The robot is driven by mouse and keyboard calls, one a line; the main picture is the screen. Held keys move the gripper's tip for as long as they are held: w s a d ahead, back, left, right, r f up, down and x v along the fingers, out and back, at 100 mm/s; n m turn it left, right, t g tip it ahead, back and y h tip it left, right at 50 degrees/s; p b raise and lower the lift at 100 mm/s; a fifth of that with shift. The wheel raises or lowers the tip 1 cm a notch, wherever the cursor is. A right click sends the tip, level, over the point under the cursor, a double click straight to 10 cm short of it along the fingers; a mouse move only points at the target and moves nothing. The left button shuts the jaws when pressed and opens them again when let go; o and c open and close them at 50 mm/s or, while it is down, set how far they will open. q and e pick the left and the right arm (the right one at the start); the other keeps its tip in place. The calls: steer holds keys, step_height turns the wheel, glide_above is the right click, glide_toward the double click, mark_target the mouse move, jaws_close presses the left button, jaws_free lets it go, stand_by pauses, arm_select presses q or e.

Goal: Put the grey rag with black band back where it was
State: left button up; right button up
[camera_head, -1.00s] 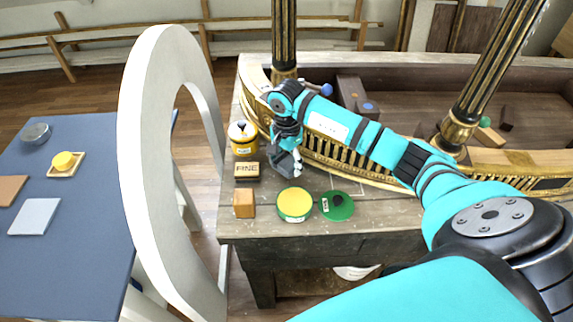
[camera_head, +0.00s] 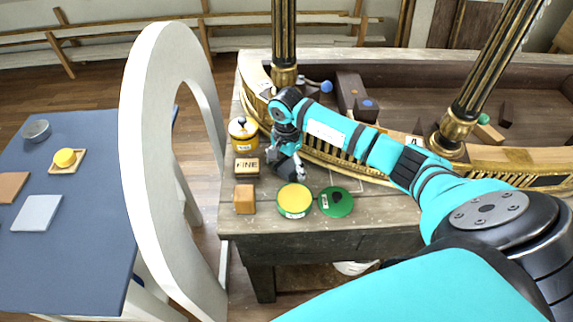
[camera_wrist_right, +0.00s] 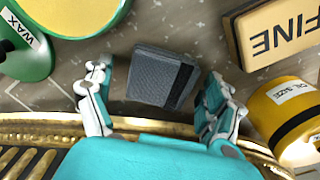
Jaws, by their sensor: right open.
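The grey rag (camera_wrist_right: 158,76) with a black band along one side lies on the worn wooden bench top, between the fingers of my right gripper (camera_wrist_right: 158,84) in the right wrist view. The fingers stand apart on both sides of it, with gaps showing. In the head view my right gripper (camera_head: 288,172) is low over the bench, near the FINE block. The rag (camera_head: 268,182) shows there as a small dark patch, partly hidden by the gripper. My left gripper is not in view.
A FINE block (camera_head: 246,168), a yellow pot (camera_head: 243,134), an orange-brown block (camera_head: 244,199), a yellow-topped tin (camera_head: 294,198) and a green tin (camera_head: 336,203) stand close by. The gilt rail (camera_head: 345,165) runs behind. A blue table (camera_head: 85,235) is at left.

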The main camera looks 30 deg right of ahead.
mark_target(287, 165)
steer(key=shift+r, duration=0.3)
step_height(287, 165, up, 12)
steer(key=b, duration=0.3)
steer(key=shift+f, duration=0.15)
